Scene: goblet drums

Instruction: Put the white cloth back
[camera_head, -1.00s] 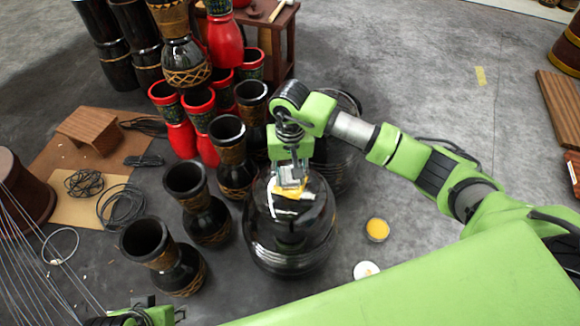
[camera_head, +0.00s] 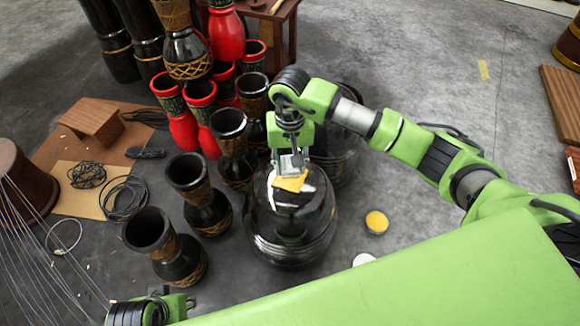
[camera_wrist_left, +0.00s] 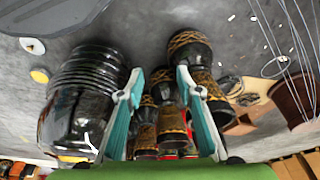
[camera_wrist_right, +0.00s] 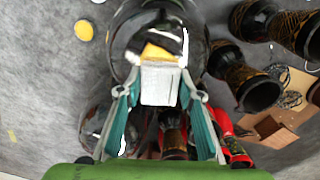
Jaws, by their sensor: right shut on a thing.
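The white cloth (camera_wrist_right: 160,84) shows in the right wrist view as a pale folded piece between the fingers of my right gripper (camera_wrist_right: 160,98). In the head view my right gripper (camera_head: 291,164) is shut on it, above the big glossy black drum (camera_head: 288,238). A yellow cloth (camera_head: 291,182) shows just beyond the fingertips, over the drum's top; it also shows in the right wrist view (camera_wrist_right: 155,52). I cannot tell whether the two cloths touch. My left gripper (camera_wrist_left: 160,82) is open and empty, with drums visible beyond its fingers.
Black goblet drums (camera_head: 182,247) stand left of the big drum, with red ones (camera_head: 178,122) behind. A tin of yellow stuff (camera_head: 376,222) and a white disc (camera_head: 363,259), partly hidden by my body, lie on the floor at right. Cables (camera_head: 125,198) lie at left.

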